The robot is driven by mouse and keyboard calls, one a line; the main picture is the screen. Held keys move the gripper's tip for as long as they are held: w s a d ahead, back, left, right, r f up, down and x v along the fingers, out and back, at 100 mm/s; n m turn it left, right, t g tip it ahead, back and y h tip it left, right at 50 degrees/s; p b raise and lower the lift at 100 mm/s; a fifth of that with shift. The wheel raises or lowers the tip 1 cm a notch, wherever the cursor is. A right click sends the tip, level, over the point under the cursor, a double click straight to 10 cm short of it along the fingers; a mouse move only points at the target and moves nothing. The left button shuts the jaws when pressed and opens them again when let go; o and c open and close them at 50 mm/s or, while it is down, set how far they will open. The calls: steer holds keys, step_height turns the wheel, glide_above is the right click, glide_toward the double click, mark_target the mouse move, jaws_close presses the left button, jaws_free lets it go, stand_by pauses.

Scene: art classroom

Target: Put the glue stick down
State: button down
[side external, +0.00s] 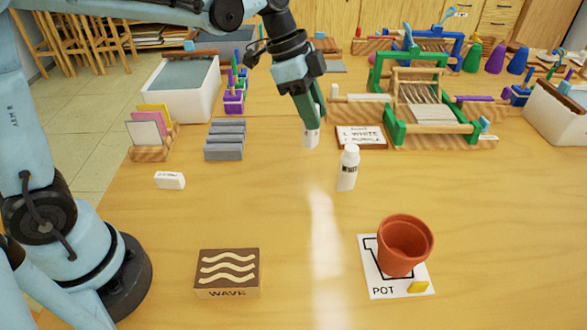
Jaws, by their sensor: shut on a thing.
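My gripper (309,112) is in the middle of the side external view, with dark green fingers pointing down. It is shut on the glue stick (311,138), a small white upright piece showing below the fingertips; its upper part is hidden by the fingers. The glue stick is over the wooden table (270,200), left of a white card with lettering. I cannot tell whether its lower end touches the table.
A white bottle (348,168) stands just in front and to the right. A WAVE block (228,273), an eraser (170,180) and grey bars (225,140) lie left. A green-framed loom (388,130) stands behind right. The table's middle is clear.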

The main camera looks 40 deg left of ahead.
steer(key=shift+w+a+f, duration=0.8)
steer(key=shift+a+f, duration=0.55)
steer(key=shift+f, duration=0.3)
steer(key=shift+w+a+f, duration=0.85)
steer(key=shift+a+f, duration=0.55)
steer(key=shift+f, duration=0.2)
steer(key=shift+w+a+f, duration=0.8)
steer(key=shift+a+f, duration=0.55)
steer(key=shift+f, duration=0.3)
steer(key=shift+f, duration=0.1)
steer(key=c, duration=0.8)
jaws_free()
steer(key=shift+o, duration=0.2)
